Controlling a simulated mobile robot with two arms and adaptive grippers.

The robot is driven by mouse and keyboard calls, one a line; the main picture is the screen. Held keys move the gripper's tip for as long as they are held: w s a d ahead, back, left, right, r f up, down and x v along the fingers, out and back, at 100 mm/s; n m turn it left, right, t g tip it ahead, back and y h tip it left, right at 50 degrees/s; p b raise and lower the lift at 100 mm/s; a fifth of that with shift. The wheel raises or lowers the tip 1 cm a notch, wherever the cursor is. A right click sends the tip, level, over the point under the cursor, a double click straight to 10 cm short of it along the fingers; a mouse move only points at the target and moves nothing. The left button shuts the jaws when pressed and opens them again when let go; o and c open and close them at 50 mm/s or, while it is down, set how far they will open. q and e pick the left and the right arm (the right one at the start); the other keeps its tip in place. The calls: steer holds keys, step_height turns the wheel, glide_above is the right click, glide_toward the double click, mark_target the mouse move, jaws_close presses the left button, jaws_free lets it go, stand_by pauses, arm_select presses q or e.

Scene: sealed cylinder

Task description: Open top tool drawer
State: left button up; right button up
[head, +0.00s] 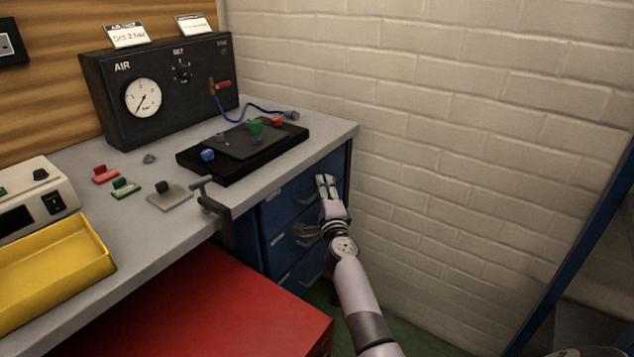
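The blue tool drawer unit (272,258) stands under the right end of the workbench, with several drawers stacked in it. The top tool drawer (288,205) is the uppermost one, just below the bench top, and looks shut. My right gripper (326,183) is in front of the right part of the top drawer, with its fingers pointing up. Two pale fingertips show close together. Whether they touch the drawer or its handle, I cannot tell. The gripper and wrist hide the right side of the drawer fronts. My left gripper is not in view.
The grey workbench (135,165) carries a black air panel (165,95), a black plate fixture (215,165) and a yellow tray (85,265). A clamp (218,212) hangs over its front edge. A red cabinet (215,305) stands left of the drawers. A brick wall (450,130) is close on the right.

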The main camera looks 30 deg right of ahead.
steer(key=shift+r, duration=0.1)
steer(key=shift+c, duration=0.2)
jaws_close()
stand_by(0.7)
